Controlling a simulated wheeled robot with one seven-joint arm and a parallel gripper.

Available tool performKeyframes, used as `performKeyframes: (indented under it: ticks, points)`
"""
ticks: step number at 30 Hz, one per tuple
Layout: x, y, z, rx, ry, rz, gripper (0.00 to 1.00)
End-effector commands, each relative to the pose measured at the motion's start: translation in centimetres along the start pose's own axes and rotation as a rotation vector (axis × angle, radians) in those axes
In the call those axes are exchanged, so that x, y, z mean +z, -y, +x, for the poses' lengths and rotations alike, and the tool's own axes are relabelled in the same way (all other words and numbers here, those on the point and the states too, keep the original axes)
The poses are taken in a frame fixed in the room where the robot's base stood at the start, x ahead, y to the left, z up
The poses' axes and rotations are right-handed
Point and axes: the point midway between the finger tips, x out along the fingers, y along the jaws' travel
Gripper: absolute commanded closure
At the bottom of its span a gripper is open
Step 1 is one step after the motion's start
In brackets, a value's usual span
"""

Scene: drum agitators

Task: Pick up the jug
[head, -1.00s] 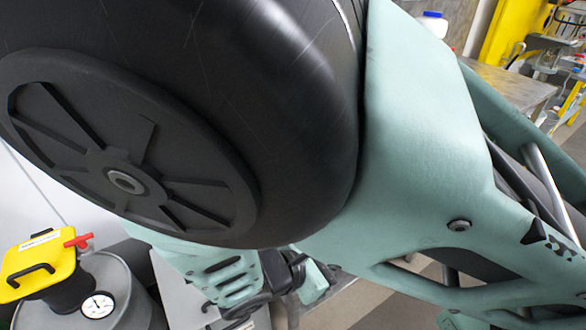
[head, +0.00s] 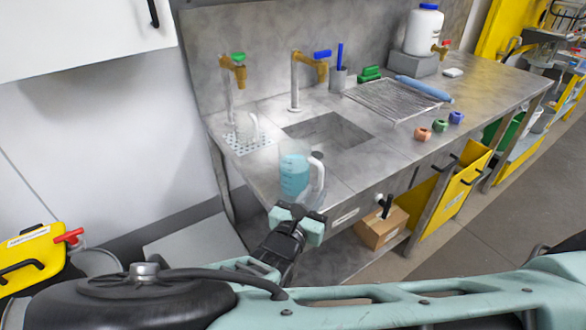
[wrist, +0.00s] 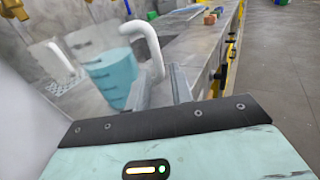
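The clear jug (head: 293,176) holds blue liquid and has a white handle on its right. It stands upright at the front left of the steel sink counter. My gripper (head: 297,215) is just in front of and below the jug in the head view. In the wrist view, the jug (wrist: 115,78) is ahead and to the left, with its handle rising near the fingers. My gripper (wrist: 160,88) has its two grey fingers apart, near the lower handle. I cannot tell whether they touch it or lie on both sides of it.
Another clear vessel (head: 247,130) stands on the perforated drain behind the jug. A cardboard box (head: 382,228) sits below the counter. A yellow-topped drum (head: 35,258) is at left.

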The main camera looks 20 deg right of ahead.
Motion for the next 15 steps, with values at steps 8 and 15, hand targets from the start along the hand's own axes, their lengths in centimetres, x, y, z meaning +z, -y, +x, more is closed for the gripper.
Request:
performKeyframes:
  ticks: [8,15]
  points:
    - [-0.1,0.0,2.4,-0.001,0.0,0.001,0.77]
    - [-0.2,-0.2,5.7,-0.003,0.001,0.002,0.77]
